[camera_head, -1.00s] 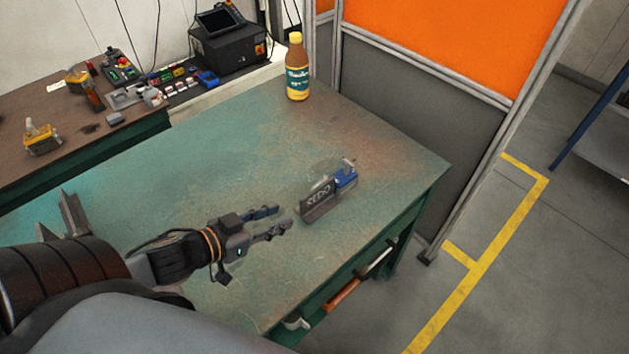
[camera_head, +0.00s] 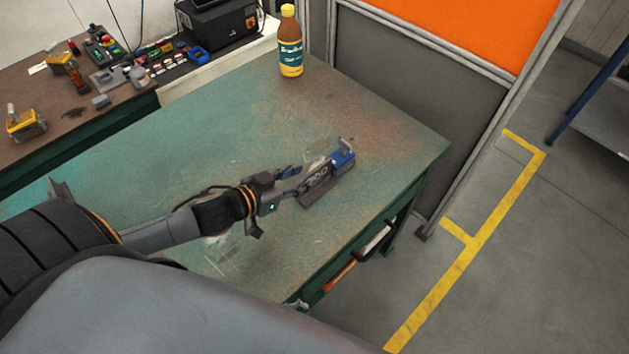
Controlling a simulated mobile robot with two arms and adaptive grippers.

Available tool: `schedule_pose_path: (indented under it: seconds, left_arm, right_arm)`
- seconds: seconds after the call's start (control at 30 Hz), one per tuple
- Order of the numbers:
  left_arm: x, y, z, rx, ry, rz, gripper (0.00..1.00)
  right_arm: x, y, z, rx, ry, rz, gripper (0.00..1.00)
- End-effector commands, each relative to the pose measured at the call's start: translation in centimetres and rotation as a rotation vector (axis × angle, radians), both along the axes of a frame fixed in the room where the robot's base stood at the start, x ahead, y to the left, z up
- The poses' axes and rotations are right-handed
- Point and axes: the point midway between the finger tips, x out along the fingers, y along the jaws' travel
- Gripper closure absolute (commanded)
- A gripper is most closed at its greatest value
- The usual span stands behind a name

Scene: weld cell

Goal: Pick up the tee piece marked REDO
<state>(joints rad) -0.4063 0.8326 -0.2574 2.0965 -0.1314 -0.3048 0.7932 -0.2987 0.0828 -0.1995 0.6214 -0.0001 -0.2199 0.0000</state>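The tee piece marked REDO (camera_head: 318,187) is a dark grey metal piece with light lettering on its upright plate. It lies on the green worktable (camera_head: 215,150) near its right front edge. A blue part (camera_head: 342,157) with a small metal pin sits against its right end. My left gripper (camera_head: 294,180) reaches in from the left, close to the tee piece's left end. Its two fingers are apart, one farther back and one nearer the front. The near fingertip overlaps the piece's end in view; I cannot tell whether they touch. My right gripper is out of view.
A bottle with a yellow cap (camera_head: 290,42) stands at the table's back edge. An orange and grey partition (camera_head: 420,100) rises behind the table. A brown bench (camera_head: 50,97) with tools is at the left. The table's middle is clear.

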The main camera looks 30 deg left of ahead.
Motion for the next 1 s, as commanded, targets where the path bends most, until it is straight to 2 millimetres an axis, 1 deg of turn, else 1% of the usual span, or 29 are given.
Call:
schedule_pose_path:
  seconds: [0.03, 0.17, 0.3, 0.43, 0.57, 0.77, 0.87, 0.9, 0.93, 1.0]
  left_arm:
    - [0.2, -0.1, 0.0, 0.000, 0.000, 0.000, 0.66]
    - [1.2, -0.4, -0.4, 0.000, -0.002, 0.001, 0.66]
    - [2.8, -1.2, -1.1, 0.000, -0.003, 0.001, 0.66]
    - [4.0, -1.6, -1.8, 0.000, -0.001, 0.001, 0.66]
    - [4.4, -1.8, -2.1, 0.000, 0.000, 0.000, 0.66]
    - [4.4, -1.8, -2.1, 0.000, 0.001, -0.001, 0.66]
    - [4.4, -1.8, -2.1, 0.000, 0.001, -0.001, 0.84]
    - [4.4, -1.8, -2.1, 0.000, 0.001, 0.000, 0.93]
    - [4.4, -1.8, -2.1, 0.000, 0.001, 0.000, 0.99]
    - [4.4, -1.8, -2.1, 0.000, 0.001, -0.001, 1.00]
  right_arm:
    - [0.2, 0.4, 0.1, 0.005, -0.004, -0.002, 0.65]
    - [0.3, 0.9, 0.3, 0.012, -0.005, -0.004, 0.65]
    - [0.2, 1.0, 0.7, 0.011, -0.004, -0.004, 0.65]
    - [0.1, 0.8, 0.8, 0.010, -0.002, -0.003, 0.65]
    - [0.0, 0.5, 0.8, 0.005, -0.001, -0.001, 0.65]
    - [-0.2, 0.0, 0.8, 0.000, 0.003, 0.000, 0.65]
    - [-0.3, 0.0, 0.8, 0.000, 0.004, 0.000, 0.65]
    - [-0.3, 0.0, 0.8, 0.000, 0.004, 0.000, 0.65]
    - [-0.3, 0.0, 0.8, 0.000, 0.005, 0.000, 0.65]
    - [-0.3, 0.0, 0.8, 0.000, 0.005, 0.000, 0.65]
